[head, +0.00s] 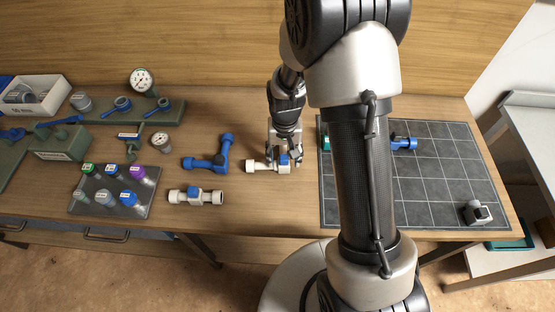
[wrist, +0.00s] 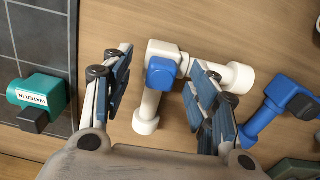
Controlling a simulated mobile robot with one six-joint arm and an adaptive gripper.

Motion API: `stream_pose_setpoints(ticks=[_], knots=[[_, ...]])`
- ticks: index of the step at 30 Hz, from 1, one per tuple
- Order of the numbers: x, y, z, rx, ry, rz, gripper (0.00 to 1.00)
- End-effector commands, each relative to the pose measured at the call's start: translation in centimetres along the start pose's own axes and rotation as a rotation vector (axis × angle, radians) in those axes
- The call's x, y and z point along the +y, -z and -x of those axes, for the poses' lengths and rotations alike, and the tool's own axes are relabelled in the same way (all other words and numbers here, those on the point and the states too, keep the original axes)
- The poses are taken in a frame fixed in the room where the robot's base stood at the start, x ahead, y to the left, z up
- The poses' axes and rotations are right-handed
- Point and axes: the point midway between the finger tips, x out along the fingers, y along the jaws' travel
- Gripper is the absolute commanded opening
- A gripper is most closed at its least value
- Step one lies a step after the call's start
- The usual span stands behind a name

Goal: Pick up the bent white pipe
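The bent white pipe (wrist: 147,106) lies on the wooden bench, with a blue block (wrist: 162,73) at its corner. In the wrist view one leg runs toward me and the other runs right, partly hidden behind a finger. In the head view the white pipe (head: 257,167) is partly covered by my gripper (head: 284,152). My gripper (wrist: 158,68) is open, with its two fingers on either side of the corner and the near leg. I see gaps beside the near leg; contact with the right leg cannot be told.
A blue bent pipe (head: 208,162) lies to the left, and a straight white piece with a blue middle (head: 196,196) is nearer the front edge. A dark gridded mat (head: 440,180) lies right, with a teal fitting (wrist: 40,92) at its edge. A rack of coloured caps (head: 113,190) stands left.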

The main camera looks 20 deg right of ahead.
Motion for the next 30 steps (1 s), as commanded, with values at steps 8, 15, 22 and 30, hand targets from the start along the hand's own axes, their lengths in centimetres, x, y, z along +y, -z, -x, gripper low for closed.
stream_pose_setpoints(ticks=[8, 15, 22, 30], knots=[[0.01, 0.0, 0.01, 0.0, 0.0, 0.0, 0.33], [0.01, -0.03, -0.02, -0.001, 0.0, 0.0, 0.17], [-0.01, -0.05, -0.04, -0.001, 0.0, 0.0, 0.03], [-0.01, -0.07, 0.16, -0.002, 0.0, 0.0, 0.03]])
